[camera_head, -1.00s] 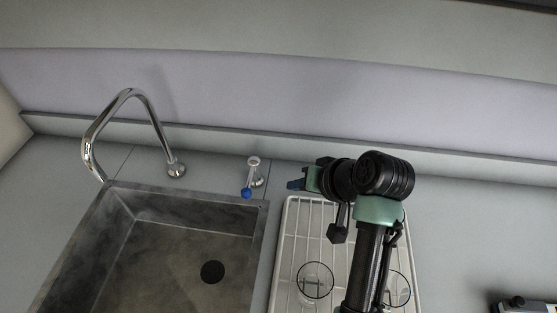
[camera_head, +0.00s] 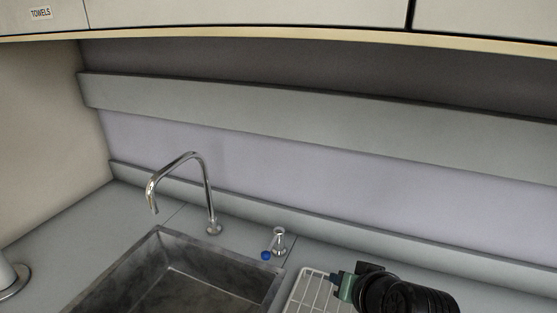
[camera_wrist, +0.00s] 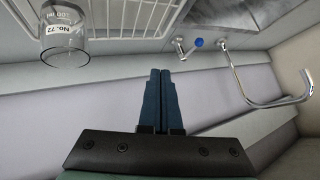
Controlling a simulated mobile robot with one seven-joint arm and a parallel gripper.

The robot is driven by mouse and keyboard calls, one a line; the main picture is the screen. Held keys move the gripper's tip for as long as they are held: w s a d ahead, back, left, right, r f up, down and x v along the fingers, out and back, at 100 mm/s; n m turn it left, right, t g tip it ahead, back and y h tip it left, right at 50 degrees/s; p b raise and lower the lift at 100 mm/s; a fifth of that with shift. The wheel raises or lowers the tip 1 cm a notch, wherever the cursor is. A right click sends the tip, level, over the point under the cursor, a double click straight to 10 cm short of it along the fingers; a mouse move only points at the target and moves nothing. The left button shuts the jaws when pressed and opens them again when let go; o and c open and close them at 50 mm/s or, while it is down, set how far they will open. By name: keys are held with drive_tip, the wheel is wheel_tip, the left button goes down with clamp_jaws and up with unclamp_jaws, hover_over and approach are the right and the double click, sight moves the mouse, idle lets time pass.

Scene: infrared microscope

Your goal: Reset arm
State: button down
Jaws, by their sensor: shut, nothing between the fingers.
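My gripper (camera_wrist: 161,100) is in the middle of the wrist view, its two blue fingers closed together with nothing between them. In the head view my gripper (camera_head: 336,279) is at the lower right, over the far end of the white drying rack (camera_head: 306,284). My black and green wrist hides part of the rack. The wrist view shows the rack (camera_wrist: 120,34) at the top, with no contact visible between it and the fingers.
A metal sink (camera_head: 215,277) with a curved faucet (camera_head: 208,190) lies left of the rack. A blue-tipped tap handle (camera_head: 279,240) stands between them. A clear beaker (camera_wrist: 66,38) labelled "No. 72" shows in the wrist view. A cabinet (camera_head: 250,14) hangs above the back wall.

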drive_tip(key=a+r+n+t+h, duration=0.1)
drive_tip(key=a+r+t, duration=0.4)
drive_tip(key=r, duration=0.6)
drive_tip(key=a+r+n+t+h, duration=0.1)
drive_tip(key=a+r+n+t, duration=0.15)
drive_tip(key=a+r, duration=0.65)
drive_tip(key=s+r+t+p, duration=0.1)
drive_tip(key=r+t+p, duration=0.1)
drive_tip(key=r, duration=0.5)
drive_tip(key=s+d+r+t+p, duration=0.1)
drive_tip(key=s+r+t+p, duration=0.1)
drive_tip(key=r, duration=0.5)
drive_tip(key=s+d+r+m+t+p, duration=0.1)
drive_tip(key=r+t, duration=0.1)
drive_tip(key=r, duration=0.6)
drive_tip(key=shift+s+d+r+p, duration=0.1)
drive_tip(key=shift+s+d+p, duration=0.1)
drive_tip(key=shift+p, duration=0.2)
drive_tip(key=s+r+t+p, duration=0.3)
drive_tip(key=s+r, duration=0.5)
drive_tip(key=r, duration=0.5)
drive_tip(key=shift+r+t, duration=0.25)
drive_tip(key=shift+t, duration=0.6)
drive_tip(key=shift+a, duration=0.1)
